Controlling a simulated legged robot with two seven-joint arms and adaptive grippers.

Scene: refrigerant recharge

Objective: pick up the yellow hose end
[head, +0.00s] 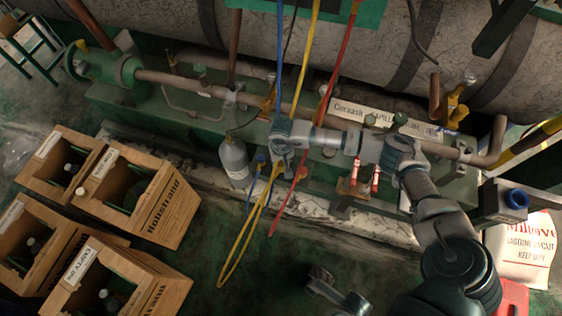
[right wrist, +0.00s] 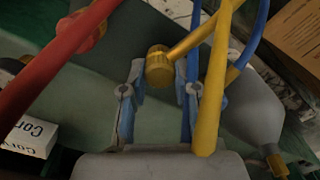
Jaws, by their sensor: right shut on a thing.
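My right gripper (head: 282,140) reaches in from the right above the green base of the machine. In the right wrist view the right gripper (right wrist: 159,92) is shut on the yellow hose end (right wrist: 159,66), a brass-coloured fitting between its two blue-grey fingers. The yellow hose (head: 301,62) comes down from above to the gripper, and a loop of it hangs below toward the floor. In the head view the gripper hides the hose end. A dark grey jointed piece (head: 336,292) at the bottom middle looks like my left gripper; its jaw state is unclear.
A blue hose (head: 279,60) and a red hose (head: 341,62) hang close to the right gripper. A grey cylinder (head: 235,162) stands just left of it. Wooden crates (head: 160,212) with bottles stand at left. Pipes (head: 190,84) run behind. The floor at lower middle is fairly clear.

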